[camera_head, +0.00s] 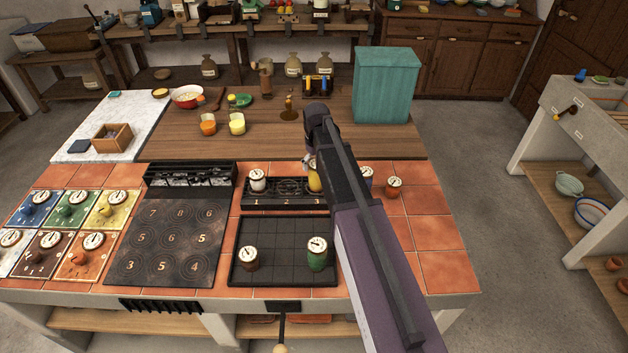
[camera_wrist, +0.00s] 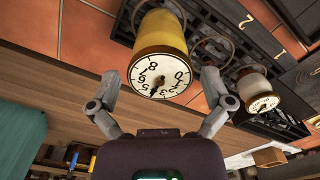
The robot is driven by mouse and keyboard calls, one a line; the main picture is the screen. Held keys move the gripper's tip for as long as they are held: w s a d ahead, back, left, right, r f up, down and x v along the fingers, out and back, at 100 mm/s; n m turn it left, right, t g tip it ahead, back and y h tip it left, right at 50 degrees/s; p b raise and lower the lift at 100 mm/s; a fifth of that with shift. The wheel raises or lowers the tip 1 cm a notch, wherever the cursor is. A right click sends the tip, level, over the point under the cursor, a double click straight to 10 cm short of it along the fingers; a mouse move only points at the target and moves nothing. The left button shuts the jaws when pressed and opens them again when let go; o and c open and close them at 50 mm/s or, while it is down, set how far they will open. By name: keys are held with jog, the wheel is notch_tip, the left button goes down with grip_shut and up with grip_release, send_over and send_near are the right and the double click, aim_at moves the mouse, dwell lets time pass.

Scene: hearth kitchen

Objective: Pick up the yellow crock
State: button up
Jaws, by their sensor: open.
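The yellow crock (camera_wrist: 160,40) stands between the two fingers of my gripper (camera_wrist: 158,100) in the wrist view, its white dial lid facing the camera. In the head view the yellow crock (camera_head: 315,182) shows partly behind my arm, on the right part of the dark numbered rack (camera_head: 285,202). My gripper (camera_head: 309,163) is open, with one finger on each side of the crock. I see gaps between fingers and crock, and no clear contact.
A white crock (camera_head: 258,180) stands on the rack's left part, close by. A black tray (camera_head: 283,272) in front holds a brown crock (camera_head: 249,259) and a green crock (camera_head: 317,254). A teal bin (camera_head: 387,85) stands behind.

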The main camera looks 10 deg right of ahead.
jog(key=shift+f+b, duration=0.75)
jog(key=shift+f, duration=0.3)
jog(key=c, duration=1.2)
